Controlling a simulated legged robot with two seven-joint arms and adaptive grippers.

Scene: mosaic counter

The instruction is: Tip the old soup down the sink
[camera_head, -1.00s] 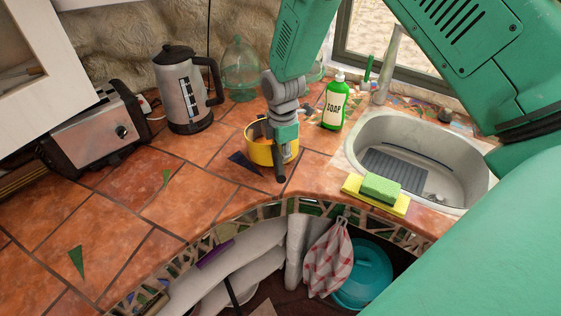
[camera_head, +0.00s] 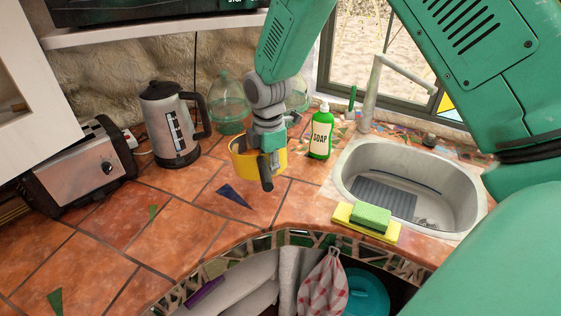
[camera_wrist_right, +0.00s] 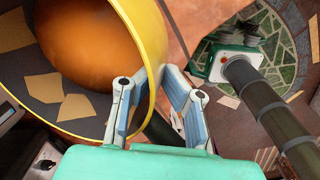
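A yellow pot (camera_head: 240,161) hangs a little above the tiled counter, left of the soap bottle. My right gripper (camera_head: 267,168) comes down from above and is shut on the pot's near side. In the right wrist view its two fingers (camera_wrist_right: 164,108) pinch the yellow pot wall (camera_wrist_right: 153,48) between them. An orange-brown surface shows inside the rim there; I cannot tell how full the pot is. The grey sink (camera_head: 447,190) is set in the counter to the right, apart from the pot, with a tap (camera_head: 372,90) behind it. My left gripper is out of view.
A green soap bottle (camera_head: 320,138) stands between pot and sink. A green sponge (camera_head: 371,217) on a yellow cloth (camera_head: 343,213) lies at the sink's front edge. A kettle (camera_head: 171,130), toaster (camera_head: 84,172) and glass jar (camera_head: 229,115) stand left. The front-left counter is mostly clear.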

